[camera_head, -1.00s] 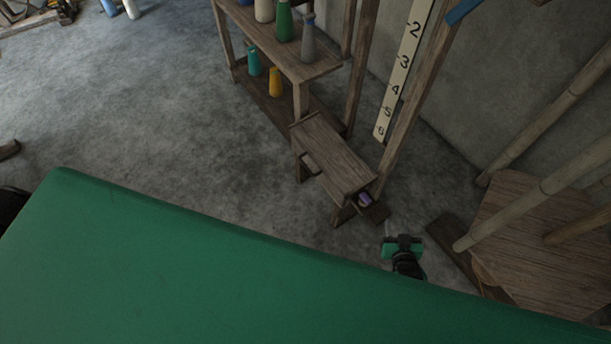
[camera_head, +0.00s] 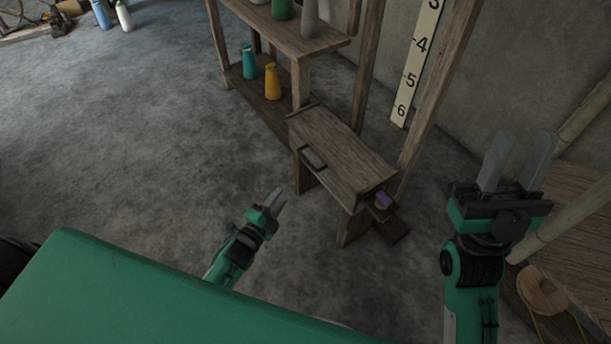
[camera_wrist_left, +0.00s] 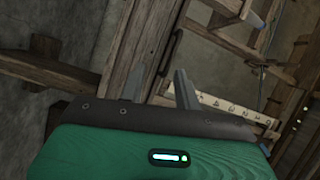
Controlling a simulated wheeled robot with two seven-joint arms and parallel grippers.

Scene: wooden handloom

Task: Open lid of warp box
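The warp box (camera_head: 345,145) is a brown wooden box on short legs in the middle of the head view. Its lid looks closed, with a dark handle (camera_head: 313,158) on the left side. A purple item (camera_head: 383,198) shows at its near right end. My left gripper (camera_head: 278,198) is open and empty, left of and below the box, apart from it. Its spread fingers also show in the left wrist view (camera_wrist_left: 160,75). My right gripper (camera_head: 521,150) is open and empty, right of the box, pointing up.
A wooden shelf (camera_head: 290,42) with coloured thread cones stands behind the box. A numbered ruler (camera_head: 416,65) and an upright post (camera_head: 440,85) are behind its right side. Wooden parts and poles crowd the right.

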